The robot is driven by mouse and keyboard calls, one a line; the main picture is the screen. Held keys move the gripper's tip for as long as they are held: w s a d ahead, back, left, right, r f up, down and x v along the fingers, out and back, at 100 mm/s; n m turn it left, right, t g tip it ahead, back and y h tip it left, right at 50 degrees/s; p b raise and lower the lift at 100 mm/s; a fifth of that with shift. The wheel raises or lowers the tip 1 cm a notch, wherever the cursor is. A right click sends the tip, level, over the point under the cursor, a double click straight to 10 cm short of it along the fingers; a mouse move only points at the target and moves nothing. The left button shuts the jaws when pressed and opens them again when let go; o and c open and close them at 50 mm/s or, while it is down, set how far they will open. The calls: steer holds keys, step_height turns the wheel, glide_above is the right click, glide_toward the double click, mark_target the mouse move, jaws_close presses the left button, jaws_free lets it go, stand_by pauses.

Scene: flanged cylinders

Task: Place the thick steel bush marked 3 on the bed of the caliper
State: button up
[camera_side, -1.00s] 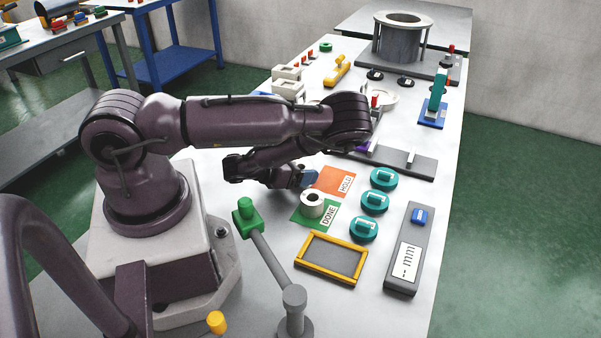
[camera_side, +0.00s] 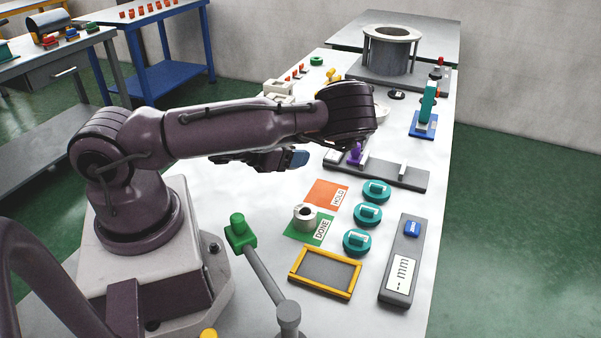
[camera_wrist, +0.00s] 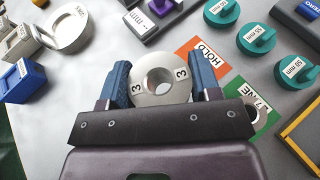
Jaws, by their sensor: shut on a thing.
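The thick steel bush marked 3 (camera_wrist: 178,92) is a pale ring with a centre hole and a 3 on each side of it. My gripper (camera_wrist: 161,68) is shut on it, one blue finger at each side. In the side view my gripper (camera_side: 292,159) is above the table, left of the caliper; the bush is hidden there. The caliper (camera_side: 400,177) is a long dark grey bar with a purple slider (camera_side: 355,155) and a pale upright jaw (camera_side: 402,169). In the wrist view part of the caliper with its purple piece (camera_wrist: 160,7) shows at the top, beyond the bush.
Another bush (camera_side: 305,217) stands on the green DONE mat (camera_side: 322,232), beside the orange HOLD mat (camera_side: 322,192). A pale round dish (camera_wrist: 67,27) is at upper left.

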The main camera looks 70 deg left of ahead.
steer(key=shift+a+n+y, duration=0.6)
steer(key=shift+a+y, duration=0.1)
steer(key=shift+a, duration=0.3)
steer(key=w+d+r+m+h, duration=0.1)
steer(key=w+d+r+h, duration=0.1)
steer(key=w+d+r, duration=0.4)
steer(key=w+d+r+m+h, duration=0.2)
steer(key=w+d+r, duration=0.4)
steer(key=d, duration=0.7)
steer(key=shift+w+r, duration=0.25)
steer(key=shift+w, duration=0.05)
